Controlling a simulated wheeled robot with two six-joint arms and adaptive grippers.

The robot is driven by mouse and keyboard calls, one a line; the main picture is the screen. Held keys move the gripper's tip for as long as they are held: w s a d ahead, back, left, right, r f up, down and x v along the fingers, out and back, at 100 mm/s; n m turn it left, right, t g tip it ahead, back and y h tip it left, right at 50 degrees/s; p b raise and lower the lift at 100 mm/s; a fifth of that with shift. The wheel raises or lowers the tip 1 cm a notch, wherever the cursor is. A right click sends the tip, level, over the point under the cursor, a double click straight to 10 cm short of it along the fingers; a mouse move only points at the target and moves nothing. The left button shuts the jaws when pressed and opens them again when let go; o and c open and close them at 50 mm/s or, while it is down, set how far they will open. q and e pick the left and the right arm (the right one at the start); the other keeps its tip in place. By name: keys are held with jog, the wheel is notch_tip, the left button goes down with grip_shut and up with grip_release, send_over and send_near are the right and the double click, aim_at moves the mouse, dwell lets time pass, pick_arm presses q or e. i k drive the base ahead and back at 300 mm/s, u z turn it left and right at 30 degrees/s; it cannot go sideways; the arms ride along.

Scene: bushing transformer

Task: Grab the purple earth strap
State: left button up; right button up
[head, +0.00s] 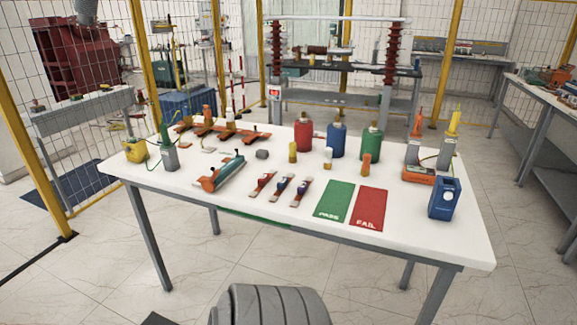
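Three short straps with pale ends lie side by side near the front middle of the white table (410,233). The left strap (262,184) looks red, the middle strap (281,187) looks blue with red, and the right strap (300,192) looks dark blue or purple with red. They are small in the head view, so I cannot tell for certain which one is purple. The straps lie apart from one another and nothing covers them. Neither of my grippers is in view.
Right of the straps lie a green PASS mat (334,199) and a red FAIL mat (370,207). A teal and orange tool (220,173) lies to their left. Red (303,133), blue (337,141) and green (371,142) canisters stand behind. A blue box (444,198) stands at right.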

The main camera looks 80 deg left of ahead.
aim_at(304, 185)
jog(key=u, duration=0.8)
jog(key=i, duration=0.85)
jog(key=u, duration=0.95)
jog(key=i, duration=0.25)
jog(key=u, duration=0.15)
